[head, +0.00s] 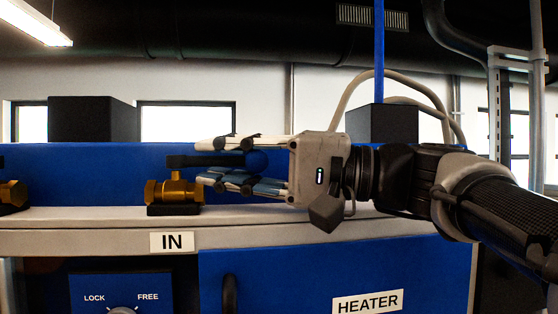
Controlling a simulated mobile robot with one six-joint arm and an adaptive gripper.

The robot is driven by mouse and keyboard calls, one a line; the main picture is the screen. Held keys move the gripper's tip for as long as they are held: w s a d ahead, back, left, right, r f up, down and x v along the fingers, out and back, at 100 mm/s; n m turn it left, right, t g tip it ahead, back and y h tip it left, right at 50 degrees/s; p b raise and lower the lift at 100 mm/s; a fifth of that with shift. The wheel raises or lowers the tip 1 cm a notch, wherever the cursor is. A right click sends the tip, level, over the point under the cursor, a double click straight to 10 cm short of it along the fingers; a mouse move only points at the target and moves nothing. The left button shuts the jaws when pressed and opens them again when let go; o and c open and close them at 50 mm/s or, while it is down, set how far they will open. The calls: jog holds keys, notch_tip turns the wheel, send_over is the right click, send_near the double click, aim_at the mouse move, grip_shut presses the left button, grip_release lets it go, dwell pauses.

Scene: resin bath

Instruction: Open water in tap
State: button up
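The brass tap (174,191) with a black lever (190,161) on top stands on the ledge above the "IN" label (172,242) in the head view. The lever points right, roughly level, in line with the ledge. My gripper (207,162) comes in from the right. Its fingers are apart, one above and one below the lever, with blue showing in the gaps. The lever's right end reaches in between the fingers. I see no clear contact, and depth is hard to judge.
Another brass tap (12,193) shows at the left edge. A blue wall panel (75,170) runs behind the taps. Below are a blue "HEATER" door (300,270) with a black handle (230,294) and a LOCK/FREE knob (121,310).

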jog(key=shift+a, duration=0.1)
grip_shut()
